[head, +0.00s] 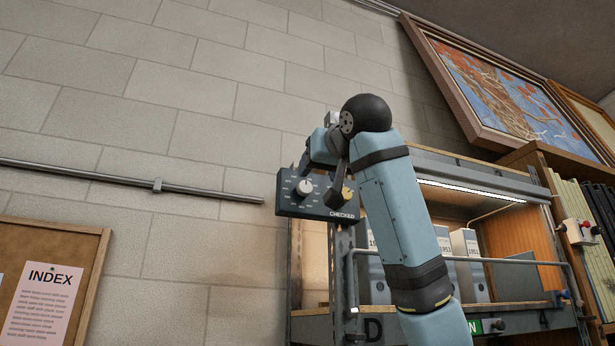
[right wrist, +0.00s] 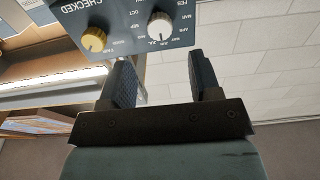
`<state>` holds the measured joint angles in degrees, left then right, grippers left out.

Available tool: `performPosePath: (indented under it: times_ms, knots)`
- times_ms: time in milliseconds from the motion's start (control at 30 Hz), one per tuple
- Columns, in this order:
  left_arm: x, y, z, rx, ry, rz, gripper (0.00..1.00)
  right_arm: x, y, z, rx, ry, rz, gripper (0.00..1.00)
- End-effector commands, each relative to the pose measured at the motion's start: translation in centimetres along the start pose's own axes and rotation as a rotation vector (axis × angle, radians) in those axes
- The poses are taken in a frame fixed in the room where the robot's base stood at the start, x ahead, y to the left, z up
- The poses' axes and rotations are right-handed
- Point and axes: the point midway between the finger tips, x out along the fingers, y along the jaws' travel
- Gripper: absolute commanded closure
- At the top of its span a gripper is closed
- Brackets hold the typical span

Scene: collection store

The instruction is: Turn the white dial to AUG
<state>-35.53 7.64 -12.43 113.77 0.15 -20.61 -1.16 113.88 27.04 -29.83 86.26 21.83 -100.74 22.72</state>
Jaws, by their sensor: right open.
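The white dial (head: 305,189) is a round knob on the left part of a dark panel (head: 317,211) marked CHECKED. A yellow dial (head: 347,193) sits to its right. In the right wrist view the panel is upside down, with the white dial (right wrist: 160,28) at upper centre and the yellow dial (right wrist: 94,40) left of it. Month labels ring the white dial; its setting is too small to tell. My right gripper (right wrist: 160,62) is open and empty, its two fingers apart just short of the white dial. My left gripper is not in view.
The panel is mounted at the left end of a metal shelf unit (head: 301,268) holding binders. A wall rail (head: 110,178) ends left of the panel. A cork board (head: 97,250) hangs at lower left. A framed painting (head: 505,95) is at upper right.

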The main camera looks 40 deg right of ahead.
Motion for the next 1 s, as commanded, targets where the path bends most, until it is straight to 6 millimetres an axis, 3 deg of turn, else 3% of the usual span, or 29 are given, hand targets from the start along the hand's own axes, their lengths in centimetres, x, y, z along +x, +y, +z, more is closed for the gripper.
performPosePath:
  times_ms: [100, 300, 500, 767, 1000]
  knots:
    - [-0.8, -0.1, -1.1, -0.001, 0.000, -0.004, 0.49, 2.7, 0.0, -0.4, 0.000, -0.003, 0.000, 0.43]
    - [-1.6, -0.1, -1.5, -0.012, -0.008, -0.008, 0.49, 5.8, 0.0, -0.2, 0.000, -0.002, 0.000, 0.43]
    - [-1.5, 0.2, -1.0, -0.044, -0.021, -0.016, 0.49, 7.1, 0.0, -0.1, 0.000, 0.000, -0.001, 0.43]
    - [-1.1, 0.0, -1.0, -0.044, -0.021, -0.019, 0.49, 7.2, 0.0, 0.0, 0.000, 0.001, -0.001, 0.43]
    - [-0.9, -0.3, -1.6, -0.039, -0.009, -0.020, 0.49, 7.2, -0.1, 0.0, 0.000, 0.001, -0.001, 0.91]
